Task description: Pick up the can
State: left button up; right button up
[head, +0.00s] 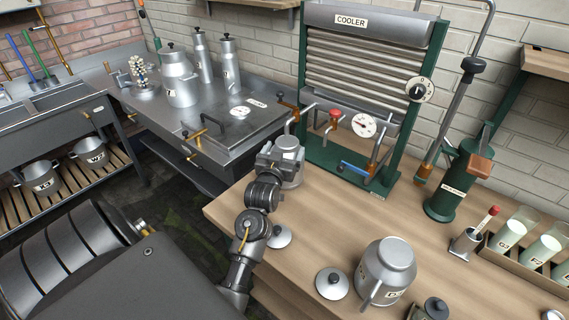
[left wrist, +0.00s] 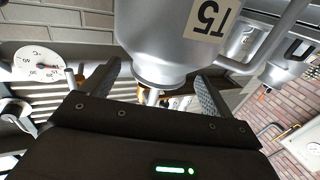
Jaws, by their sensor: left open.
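A grey metal can (head: 289,165) stands on the wooden table under the cooler's spout. It fills the upper middle of the left wrist view (left wrist: 160,40), where its label reads T5 upside down. My left gripper (head: 270,160) is at the can's left side in the head view. In the left wrist view my left gripper (left wrist: 155,90) is open, one finger on each side of the can's narrow neck. I cannot tell whether the fingers touch it. My right gripper is not in view.
The cooler (head: 350,95) with its taps and gauge stands behind the can. A second can (head: 388,268) and a loose lid (head: 332,283) are at the table's front. A rack of bottles (head: 540,268) and a green pump (head: 450,185) are at right. Bare wood (head: 345,215) lies between.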

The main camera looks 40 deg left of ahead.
pick_arm(q)
jog(key=shift+x, duration=1)
grip_shut()
jog(key=shift+r, duration=0.15)
